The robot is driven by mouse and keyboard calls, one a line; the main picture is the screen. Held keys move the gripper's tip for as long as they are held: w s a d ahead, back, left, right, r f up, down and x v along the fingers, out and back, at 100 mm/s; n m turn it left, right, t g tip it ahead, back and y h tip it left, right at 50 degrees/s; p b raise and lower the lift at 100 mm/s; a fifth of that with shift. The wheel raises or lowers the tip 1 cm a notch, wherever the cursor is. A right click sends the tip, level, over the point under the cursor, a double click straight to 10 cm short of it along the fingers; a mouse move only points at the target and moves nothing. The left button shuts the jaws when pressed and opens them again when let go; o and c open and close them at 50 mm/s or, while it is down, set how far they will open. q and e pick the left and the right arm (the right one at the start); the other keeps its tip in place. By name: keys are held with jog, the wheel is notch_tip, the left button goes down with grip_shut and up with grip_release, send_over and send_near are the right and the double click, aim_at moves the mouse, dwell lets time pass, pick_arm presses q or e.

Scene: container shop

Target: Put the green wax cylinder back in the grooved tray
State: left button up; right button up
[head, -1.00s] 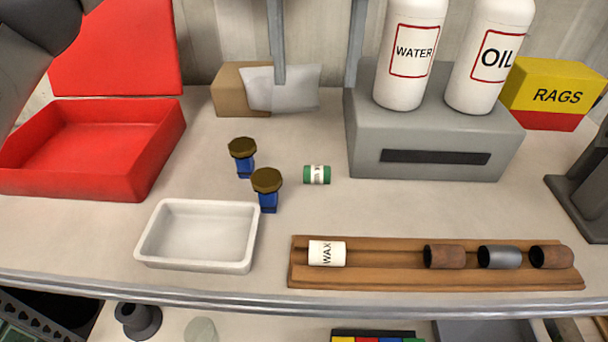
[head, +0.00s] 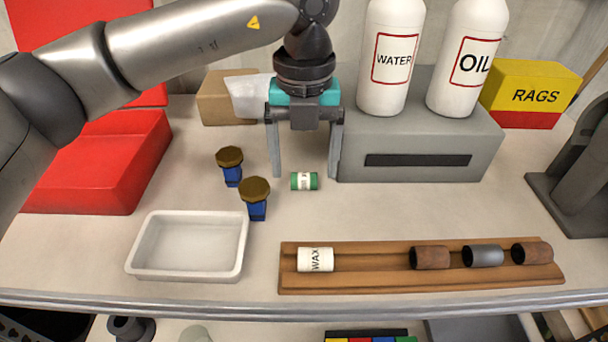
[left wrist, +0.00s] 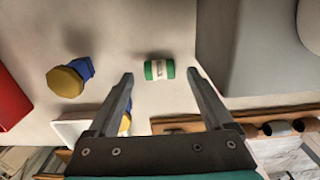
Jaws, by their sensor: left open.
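The green wax cylinder (head: 305,181) with a white label lies on its side on the bench, behind the grooved tray. The wooden grooved tray (head: 375,282) lies at the bench's front edge; its groove holds a white WAX cylinder (head: 315,259) on the left and several brown and grey cylinders (head: 482,256) on the right. My left gripper (head: 306,176) is open, pointing down, with its two fingers on either side of the green cylinder in the head view. In the left wrist view the green cylinder (left wrist: 159,69) shows beyond and between the open fingertips (left wrist: 160,75), apparently untouched.
Two blue pieces with brown knobs (head: 256,198) (head: 230,165) stand left of the cylinder. A white dish (head: 187,273) is front left and a red bin (head: 95,190) farther left. A grey block (head: 420,163) bearing WATER and OIL bottles stands close on the right.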

pick_arm(q)
jog(key=shift+f, duration=0.95)
grip_shut()
